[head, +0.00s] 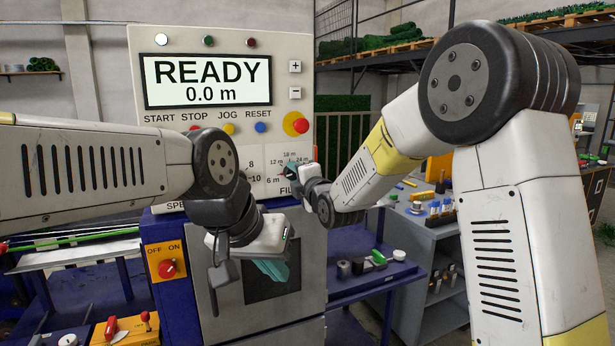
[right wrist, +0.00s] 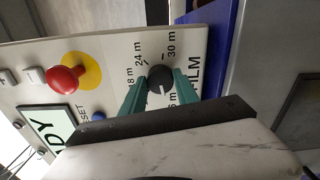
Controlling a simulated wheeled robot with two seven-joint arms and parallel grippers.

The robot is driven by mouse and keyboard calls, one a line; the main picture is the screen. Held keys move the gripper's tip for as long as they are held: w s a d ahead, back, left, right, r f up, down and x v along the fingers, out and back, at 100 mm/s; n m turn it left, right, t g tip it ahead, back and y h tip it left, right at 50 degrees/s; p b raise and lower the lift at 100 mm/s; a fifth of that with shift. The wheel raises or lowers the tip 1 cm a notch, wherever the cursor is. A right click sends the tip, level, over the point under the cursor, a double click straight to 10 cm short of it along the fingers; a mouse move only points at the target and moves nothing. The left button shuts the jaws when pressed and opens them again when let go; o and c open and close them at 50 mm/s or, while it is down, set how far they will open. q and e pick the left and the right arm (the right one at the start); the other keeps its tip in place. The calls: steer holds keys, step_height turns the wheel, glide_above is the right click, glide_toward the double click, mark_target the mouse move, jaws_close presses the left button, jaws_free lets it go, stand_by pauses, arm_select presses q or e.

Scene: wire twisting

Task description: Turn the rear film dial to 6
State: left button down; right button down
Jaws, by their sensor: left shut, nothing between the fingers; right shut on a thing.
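The film dial (right wrist: 160,78) is a round black knob with a white line on the control panel (right wrist: 40,62). Its white line lies on the side of the 6 m label; the exact alignment is hard to tell. My right gripper (right wrist: 160,88) is shut on the dial, one teal finger on each side. In the head view the right gripper (head: 293,180) reaches the FILM scale and hides the dial. My left gripper (head: 272,270) is shut and empty, pointing down in front of the machine's lower door (head: 311,300).
The panel display (head: 207,81) reads READY 0.0 m. A red stop button on yellow (head: 296,124) sits just above the dial. An orange OFF/ON switch box (head: 166,262) is left of my left gripper. A blue shelf (head: 375,283) with small parts stands at right.

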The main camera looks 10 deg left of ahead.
stand_by(0.5)
steer(key=c, duration=0.9)
jaws_free()
steer(key=v, duration=0.7)
steer(key=shift+s+d, duration=0.25)
steer(key=shift+s, duration=0.1)
steer(key=shift+d, duration=0.1)
